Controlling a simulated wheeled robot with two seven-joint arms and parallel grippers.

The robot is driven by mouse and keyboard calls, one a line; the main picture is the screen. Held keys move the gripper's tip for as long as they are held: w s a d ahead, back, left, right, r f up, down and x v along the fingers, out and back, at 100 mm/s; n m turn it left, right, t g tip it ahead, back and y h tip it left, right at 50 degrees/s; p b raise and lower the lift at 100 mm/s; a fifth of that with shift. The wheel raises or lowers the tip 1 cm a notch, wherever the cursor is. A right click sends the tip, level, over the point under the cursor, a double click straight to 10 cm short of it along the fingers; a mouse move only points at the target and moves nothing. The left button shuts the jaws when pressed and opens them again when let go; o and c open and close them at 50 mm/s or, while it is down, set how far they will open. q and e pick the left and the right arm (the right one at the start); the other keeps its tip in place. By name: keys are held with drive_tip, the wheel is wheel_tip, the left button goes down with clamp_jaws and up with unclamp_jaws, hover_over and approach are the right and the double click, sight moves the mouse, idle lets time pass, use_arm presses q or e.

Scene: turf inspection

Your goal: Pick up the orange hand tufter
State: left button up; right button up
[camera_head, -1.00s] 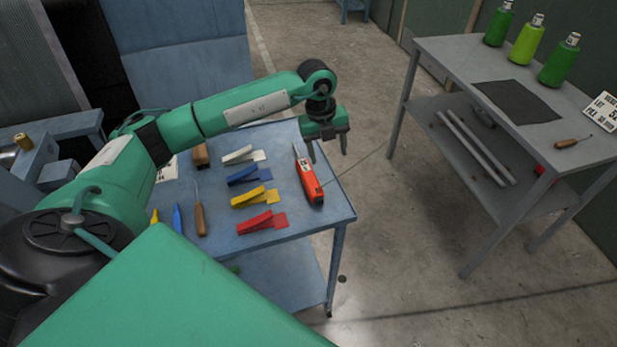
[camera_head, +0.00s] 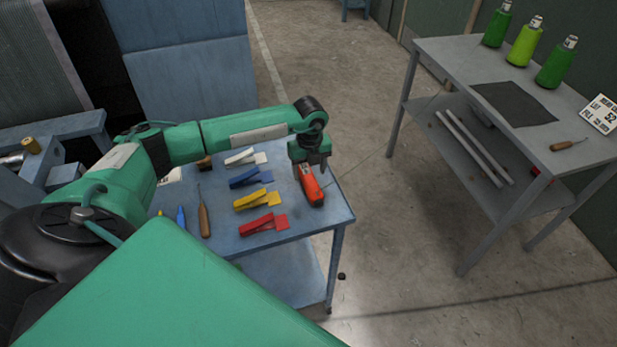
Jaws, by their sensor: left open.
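The orange hand tufter (camera_head: 311,188) lies on the blue table (camera_head: 335,212) near its right edge, with its handle end toward the front. My left gripper (camera_head: 311,171) is open and points down over the tufter's upper part. The gripper hides the tufter's thin far end. I cannot tell whether the fingers touch the tufter. My right gripper does not show.
White (camera_head: 240,157), blue (camera_head: 244,179), yellow (camera_head: 250,201) and red (camera_head: 257,224) clips lie left of the tufter. A wooden-handled awl (camera_head: 204,218) lies further left. A grey table (camera_head: 440,62) with green cones (camera_head: 556,64) stands right, across open floor.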

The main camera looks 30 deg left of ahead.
sight(309, 176)
use_arm(q)
drive_tip(key=shift+s+a+f+p, duration=0.1)
drive_tip(key=shift+f+p, duration=0.5)
drive_tip(key=shift+f, duration=1.2)
drive_tip(key=shift+r, duration=0.1)
drive_tip(key=c, duration=1.2)
drive_tip(key=shift+c, duration=0.2)
